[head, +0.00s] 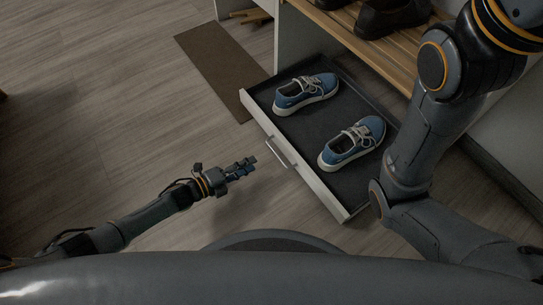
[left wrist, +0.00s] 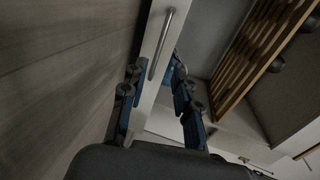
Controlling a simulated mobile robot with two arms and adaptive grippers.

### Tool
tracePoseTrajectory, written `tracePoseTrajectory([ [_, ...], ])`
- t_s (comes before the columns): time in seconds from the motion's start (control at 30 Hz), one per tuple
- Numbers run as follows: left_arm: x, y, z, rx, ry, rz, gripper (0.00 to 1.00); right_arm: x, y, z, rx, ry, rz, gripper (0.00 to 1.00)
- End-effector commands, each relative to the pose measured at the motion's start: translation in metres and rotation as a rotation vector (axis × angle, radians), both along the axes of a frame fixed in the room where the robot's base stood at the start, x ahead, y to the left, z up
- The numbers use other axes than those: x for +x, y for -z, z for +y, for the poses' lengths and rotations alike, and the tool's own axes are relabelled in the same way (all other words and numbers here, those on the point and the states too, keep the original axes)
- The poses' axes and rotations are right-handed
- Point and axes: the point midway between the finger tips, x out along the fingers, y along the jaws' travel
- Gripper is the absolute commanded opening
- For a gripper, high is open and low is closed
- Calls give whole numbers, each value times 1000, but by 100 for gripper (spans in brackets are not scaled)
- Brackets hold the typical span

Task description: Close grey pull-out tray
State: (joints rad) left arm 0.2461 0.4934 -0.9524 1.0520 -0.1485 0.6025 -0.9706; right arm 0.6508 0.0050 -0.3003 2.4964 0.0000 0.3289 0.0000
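The grey pull-out tray (head: 318,109) is open, sticking out from the shelving over the floor. Its pale front panel carries a metal bar handle (head: 282,154). Two blue shoes lie in it, one toward the back left (head: 306,92) and one toward the right (head: 352,143). My left gripper (head: 248,163) is just left of the handle, apart from it in the head view. In the left wrist view the gripper's fingers (left wrist: 158,95) are spread with nothing between them, and the handle (left wrist: 160,45) and front panel (left wrist: 150,60) are ahead. My right gripper is out of view.
A slatted wooden shelf (head: 372,58) with dark shoes (head: 392,15) is above the tray's back. A brown mat (head: 218,70) lies on the floor beyond the tray's left end. My right arm crosses the right side. The floor at left is clear.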

Motion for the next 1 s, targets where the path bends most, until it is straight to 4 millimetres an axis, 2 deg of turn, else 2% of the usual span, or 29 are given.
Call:
tracePoseTrajectory([
  [0.07, 11, 9, -16, -3, 2, -3, 30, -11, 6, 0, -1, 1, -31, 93],
  [0.4, 47, 20, -65, -1, 0, 0, 30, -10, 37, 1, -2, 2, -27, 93],
  [0.6, 55, 21, -75, 0, -1, 1, 30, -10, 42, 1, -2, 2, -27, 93],
  [0.87, 56, 20, -76, 1, -1, 3, 30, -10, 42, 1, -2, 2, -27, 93],
  [0.9, 56, 21, -76, 1, -1, 3, 28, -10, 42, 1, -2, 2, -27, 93],
  [1.0, 55, 21, -76, 1, -1, 3, 8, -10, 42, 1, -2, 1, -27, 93],
])
